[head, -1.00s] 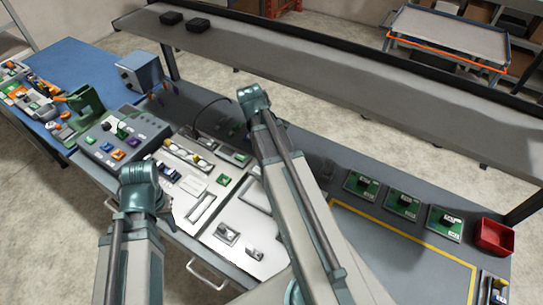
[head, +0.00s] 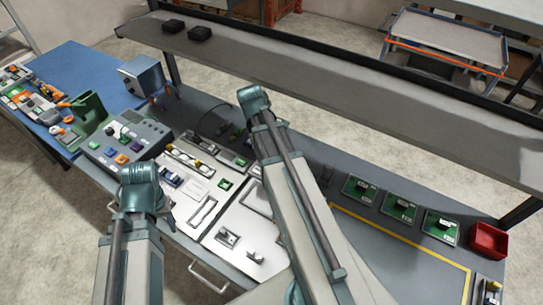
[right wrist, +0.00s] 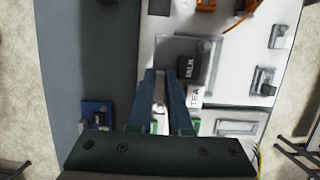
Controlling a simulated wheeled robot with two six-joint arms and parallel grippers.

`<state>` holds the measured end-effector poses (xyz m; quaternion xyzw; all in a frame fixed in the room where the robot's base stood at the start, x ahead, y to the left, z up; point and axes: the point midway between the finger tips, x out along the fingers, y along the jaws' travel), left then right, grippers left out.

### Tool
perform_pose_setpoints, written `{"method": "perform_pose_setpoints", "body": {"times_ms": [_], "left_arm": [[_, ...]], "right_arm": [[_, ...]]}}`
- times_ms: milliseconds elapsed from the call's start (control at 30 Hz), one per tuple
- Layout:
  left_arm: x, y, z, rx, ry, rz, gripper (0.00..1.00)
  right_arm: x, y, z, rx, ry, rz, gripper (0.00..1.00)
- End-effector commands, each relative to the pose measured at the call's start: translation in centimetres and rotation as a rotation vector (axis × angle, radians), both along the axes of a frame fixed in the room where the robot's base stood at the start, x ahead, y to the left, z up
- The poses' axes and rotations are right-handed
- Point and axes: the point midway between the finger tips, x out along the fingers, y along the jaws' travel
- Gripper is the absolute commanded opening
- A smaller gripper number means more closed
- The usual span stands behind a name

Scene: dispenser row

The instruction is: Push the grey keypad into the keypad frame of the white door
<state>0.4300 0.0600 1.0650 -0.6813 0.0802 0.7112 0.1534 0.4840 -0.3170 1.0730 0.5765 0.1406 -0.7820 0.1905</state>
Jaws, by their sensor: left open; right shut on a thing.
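My right gripper (right wrist: 167,76) is shut in the right wrist view. A small light grey piece (right wrist: 160,95) shows between its fingers; it looks like part of the grey keypad, mostly hidden. The fingers are over a white panel (right wrist: 218,18) that looks like the white door. A grey plate beside them carries a dark block marked MLK (right wrist: 189,66) and a white block marked TEA (right wrist: 195,97). In the head view, white panels with rectangular frames (head: 203,211) lie on the bench. My left gripper is open, low at left; its fingers are hard to make out. My right gripper is hidden there.
A grey button box (head: 127,150) stands at the bench's left, by a blue mat (head: 75,72). Several green boards (head: 398,207) and a red bin (head: 488,240) are at the right. A long shelf (head: 330,75) runs above the back. Small knobs (head: 255,257) stick up from the panel.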

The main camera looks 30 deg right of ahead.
Motion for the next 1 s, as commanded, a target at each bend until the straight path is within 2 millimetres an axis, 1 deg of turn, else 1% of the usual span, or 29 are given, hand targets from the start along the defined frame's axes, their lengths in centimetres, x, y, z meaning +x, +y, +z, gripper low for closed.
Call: {"method": "perform_pose_setpoints", "body": {"times_ms": [167,300,400,533,667,1000], "left_arm": [[0.0,0.0,-0.9,0.0,0.0,0.0,0.5],[0.0,0.0,-2.1,0.0,0.0,-0.001,0.5],[0.0,0.0,-2.6,0.0,0.0,-0.001,0.5],[0.0,0.0,-2.5,0.0,0.0,-0.001,0.5],[0.0,0.0,-3.0,0.0,0.0,-0.001,0.5],[0.0,0.0,-6.1,0.0,0.0,0.0,0.5]], "right_arm": [[-1.0,1.1,-0.9,0.0,0.0,0.001,0.0],[-2.6,3.0,-2.1,0.002,0.001,0.003,0.0],[-3.3,3.9,-2.6,0.002,0.001,0.002,0.0],[-3.2,4.0,-2.5,0.003,0.001,0.0,0.0],[-3.2,3.9,-3.0,0.003,0.001,0.0,0.0],[-3.2,3.9,-6.1,0.003,0.001,0.0,0.0]]}}
